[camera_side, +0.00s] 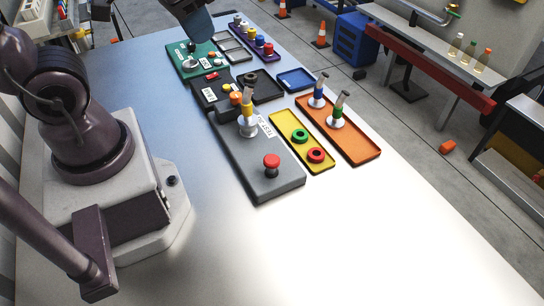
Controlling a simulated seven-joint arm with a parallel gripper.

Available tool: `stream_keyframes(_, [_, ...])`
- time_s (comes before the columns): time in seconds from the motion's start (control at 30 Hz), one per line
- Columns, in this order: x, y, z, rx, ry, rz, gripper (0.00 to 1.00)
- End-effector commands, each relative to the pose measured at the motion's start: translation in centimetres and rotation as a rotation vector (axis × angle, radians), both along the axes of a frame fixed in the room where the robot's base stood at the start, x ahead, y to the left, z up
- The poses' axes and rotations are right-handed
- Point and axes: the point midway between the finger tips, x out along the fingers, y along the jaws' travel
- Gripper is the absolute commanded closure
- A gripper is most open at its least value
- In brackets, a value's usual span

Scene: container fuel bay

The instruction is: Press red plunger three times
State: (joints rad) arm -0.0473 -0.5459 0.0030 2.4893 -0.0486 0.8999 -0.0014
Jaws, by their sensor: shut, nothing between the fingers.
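The red plunger (271,161) is a round red mushroom-shaped knob on a short stem. It stands upright near the front end of the grey panel (262,187), in the middle of the view. Nothing touches it. My gripper (197,27) shows only in part at the top edge, as a dark blue-grey shape above the back of the table. It is far behind and left of the plunger, apart from it. It is shut and I see nothing held. The rest of the hand is cut off by the frame.
A yellow tray (321,170) with green and red rings and an orange tray (364,158) with two upright fittings lie right of the panel. A metal fitting with a yellow band (247,118) rises behind the plunger. Green, black and purple boards lie farther back. The table's front is clear.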

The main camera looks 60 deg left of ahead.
Motion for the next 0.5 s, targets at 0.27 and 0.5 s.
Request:
stream_keyframes(0.27, [1.7, -2.1, -6.3, -0.317, 0.337, 0.439, 1.0])
stream_keyframes(0.5, [3.6, -4.5, -11.0, -0.593, 0.652, 1.1, 1.0])
